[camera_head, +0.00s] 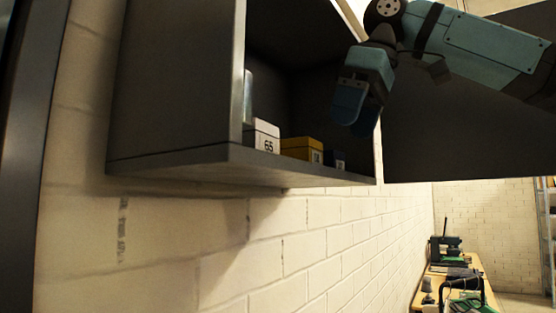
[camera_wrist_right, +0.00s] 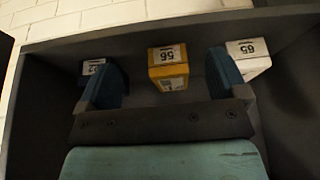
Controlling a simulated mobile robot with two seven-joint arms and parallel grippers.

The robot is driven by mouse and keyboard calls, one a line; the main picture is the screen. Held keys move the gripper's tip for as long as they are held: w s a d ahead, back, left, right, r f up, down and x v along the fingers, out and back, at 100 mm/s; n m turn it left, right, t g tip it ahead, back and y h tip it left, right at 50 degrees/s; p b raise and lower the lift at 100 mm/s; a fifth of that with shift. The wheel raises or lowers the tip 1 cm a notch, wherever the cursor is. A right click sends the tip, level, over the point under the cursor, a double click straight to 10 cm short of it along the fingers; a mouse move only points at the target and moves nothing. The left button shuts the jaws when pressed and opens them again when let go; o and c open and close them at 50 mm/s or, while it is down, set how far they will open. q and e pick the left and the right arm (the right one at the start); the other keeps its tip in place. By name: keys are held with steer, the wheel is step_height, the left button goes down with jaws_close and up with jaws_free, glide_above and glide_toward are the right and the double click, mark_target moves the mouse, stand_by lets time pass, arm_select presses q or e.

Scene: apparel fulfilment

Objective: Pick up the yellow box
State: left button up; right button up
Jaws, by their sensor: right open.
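The yellow box (camera_head: 300,150) stands on the floor of a dark wall cabinet, between a white box marked 65 (camera_head: 262,135) and a small dark blue box (camera_head: 334,158). In the right wrist view the yellow box (camera_wrist_right: 168,74) carries a label reading 56 and shows between my two blue fingers, apart from both. My right gripper (camera_head: 352,112) is open and empty, at the cabinet's open front, above and to the right of the yellow box. My left gripper is in neither view.
The cabinet (camera_head: 175,163) has a side wall at left and a front lip below. A pale upright object (camera_head: 248,97) stands partly hidden behind its left wall. The white box (camera_wrist_right: 248,57) and blue box (camera_wrist_right: 93,67) flank the yellow one. A cluttered workbench (camera_head: 458,285) stands far right.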

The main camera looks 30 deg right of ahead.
mark_target(283, 151)
steer(key=shift+w+a+r+p, duration=0.25)
steer(key=shift+w+a+p, duration=0.25)
steer(key=shift+w+a, duration=0.6)
steer(key=w+a, duration=0.1)
steer(key=w, duration=0.1)
steer(key=w+p, duration=0.1)
steer(key=w, duration=0.2)
steer(key=w+a, duration=0.1)
steer(key=w, duration=0.1)
steer(key=shift+w+a+f+p, duration=0.15)
steer(key=shift+a+f+p, duration=0.1)
steer(key=shift+a+p, duration=0.1)
steer(key=shift+w+a+f, duration=0.1)
steer(key=shift+a+f, duration=0.05)
steer(key=shift+f, duration=0.2)
steer(key=x, duration=0.3)
steer(key=shift+w+f, duration=0.1)
steer(key=shift+f, duration=0.2)
steer(key=shift+w+f, duration=0.25)
steer(key=shift+f, duration=0.05)
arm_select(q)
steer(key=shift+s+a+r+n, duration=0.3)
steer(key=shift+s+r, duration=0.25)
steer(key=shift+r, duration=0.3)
arm_select(e)
steer(key=shift+s, duration=0.15)
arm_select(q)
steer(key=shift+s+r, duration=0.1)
